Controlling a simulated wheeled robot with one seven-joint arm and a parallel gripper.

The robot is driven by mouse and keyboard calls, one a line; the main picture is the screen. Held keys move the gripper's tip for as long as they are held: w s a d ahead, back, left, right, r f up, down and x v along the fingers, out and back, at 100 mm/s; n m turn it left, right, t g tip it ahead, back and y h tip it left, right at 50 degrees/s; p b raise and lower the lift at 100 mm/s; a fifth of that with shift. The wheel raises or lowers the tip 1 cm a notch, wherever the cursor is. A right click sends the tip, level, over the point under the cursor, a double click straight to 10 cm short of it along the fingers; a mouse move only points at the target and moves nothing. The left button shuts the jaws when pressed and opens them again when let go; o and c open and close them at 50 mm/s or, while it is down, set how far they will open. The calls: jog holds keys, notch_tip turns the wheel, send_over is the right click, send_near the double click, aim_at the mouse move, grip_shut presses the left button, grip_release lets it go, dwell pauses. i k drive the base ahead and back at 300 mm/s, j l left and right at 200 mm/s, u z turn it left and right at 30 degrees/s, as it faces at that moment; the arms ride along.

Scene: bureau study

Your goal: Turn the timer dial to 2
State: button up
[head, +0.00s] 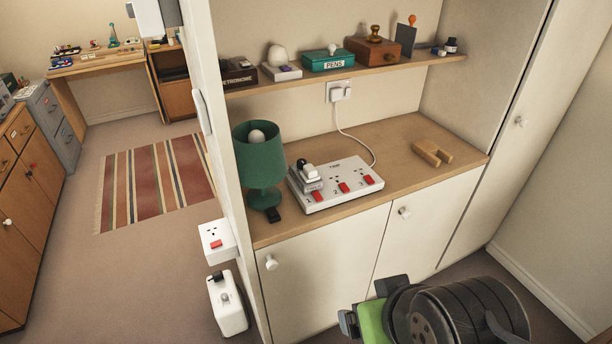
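A white power strip (350,188) with several red switches lies on the wooden counter, and its small printed labels are too small to read surely. A stacked grey-and-white plug-in unit with a dark-and-white knob-like top (307,174) sits at its left end. It may be the timer, but I cannot make out a dial scale or the number 2. My gripper (370,305) appears low in the view, in front of the cupboard doors and well apart from the strip. Its green and black parts show, but its finger opening is not clear.
A green lamp (260,158) stands close left of the strip. A wooden notched block (432,153) lies right. A shelf (395,68) with boxes hangs above. A white cord runs from the wall socket (339,91) to the strip. The counter's right part is mostly clear.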

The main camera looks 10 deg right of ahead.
aim_at(300, 162)
jog(key=i+j+u, duration=0.15)
jog(key=i+u, duration=0.4)
jog(key=i, duration=0.3)
